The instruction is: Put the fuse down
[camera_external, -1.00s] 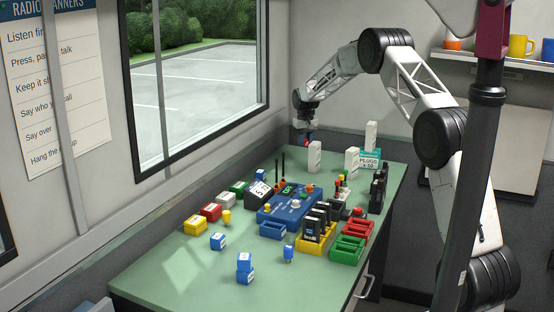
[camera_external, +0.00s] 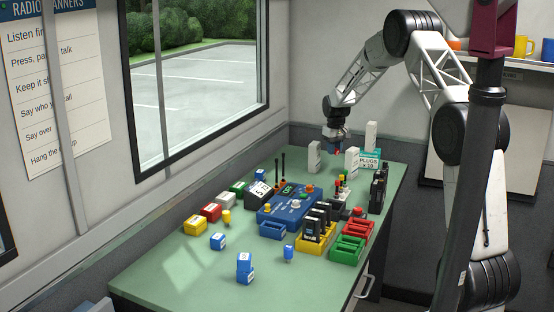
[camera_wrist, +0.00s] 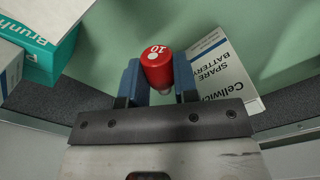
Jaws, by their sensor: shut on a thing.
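The fuse (camera_wrist: 158,66) is a red cylinder with a white-marked "10" on its end and a pale tip. In the wrist view my gripper (camera_wrist: 160,80) is shut on it, with one blue finger on each side. In the external view my gripper (camera_external: 334,148) hangs near the far end of the green table, between white boxes. The fuse is too small there to see clearly. In the wrist view, green tabletop lies beyond the fuse; the gap between them cannot be told.
In the wrist view a white spare battery box (camera_wrist: 222,70) is close on the right, and a teal box (camera_wrist: 52,55) is upper left. White boxes (camera_external: 314,157) (camera_external: 352,160) stand by my gripper. A blue device (camera_external: 284,206) and a yellow tray (camera_external: 309,246) are farther forward.

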